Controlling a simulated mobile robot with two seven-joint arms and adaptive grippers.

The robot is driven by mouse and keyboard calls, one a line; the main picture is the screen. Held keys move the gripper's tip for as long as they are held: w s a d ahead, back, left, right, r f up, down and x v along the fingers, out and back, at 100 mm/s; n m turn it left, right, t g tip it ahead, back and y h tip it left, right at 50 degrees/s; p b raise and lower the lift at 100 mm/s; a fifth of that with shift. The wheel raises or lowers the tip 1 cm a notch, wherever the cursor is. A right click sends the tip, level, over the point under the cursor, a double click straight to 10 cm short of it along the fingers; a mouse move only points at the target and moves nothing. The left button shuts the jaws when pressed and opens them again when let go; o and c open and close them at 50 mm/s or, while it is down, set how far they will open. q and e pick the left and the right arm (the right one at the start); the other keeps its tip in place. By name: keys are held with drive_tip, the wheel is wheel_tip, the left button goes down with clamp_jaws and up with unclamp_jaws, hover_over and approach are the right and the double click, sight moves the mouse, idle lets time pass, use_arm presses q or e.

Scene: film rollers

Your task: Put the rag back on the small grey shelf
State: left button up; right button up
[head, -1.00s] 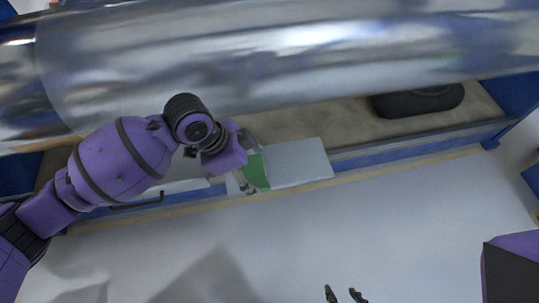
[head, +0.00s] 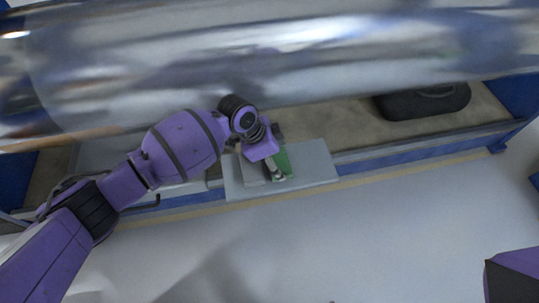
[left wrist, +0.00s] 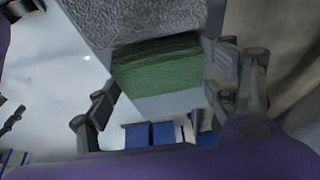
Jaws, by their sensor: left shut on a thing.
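The rag (head: 285,161), green with a grey part, is in my left gripper (head: 272,168). In the left wrist view the rag's green side (left wrist: 158,68) lies between the two fingers of my left gripper (left wrist: 168,75). The small grey shelf (head: 318,163) is a flat pale plate at the front of the blue-edged bench. My left gripper and the rag are over the left half of this shelf. I cannot tell whether the rag touches it. Of my right gripper, only a tiny dark tip shows at the bottom edge of the head view.
A large shiny metal roller (head: 270,55) spans the scene behind and above the shelf. A black object (head: 425,101) lies on the brown bench surface to the right. The pale floor in front is clear.

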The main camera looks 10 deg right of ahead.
use_arm(q)
drive_tip(key=shift+f, duration=0.2)
drive_tip(key=shift+c, duration=0.4)
drive_tip(key=o, duration=1.1)
drive_tip(key=shift+r, duration=0.15)
drive_tip(key=p+v, duration=0.2)
drive_tip(key=v, duration=0.9)
drive_tip(key=shift+a+r+p, duration=0.25)
drive_tip(key=shift+r+p, duration=0.1)
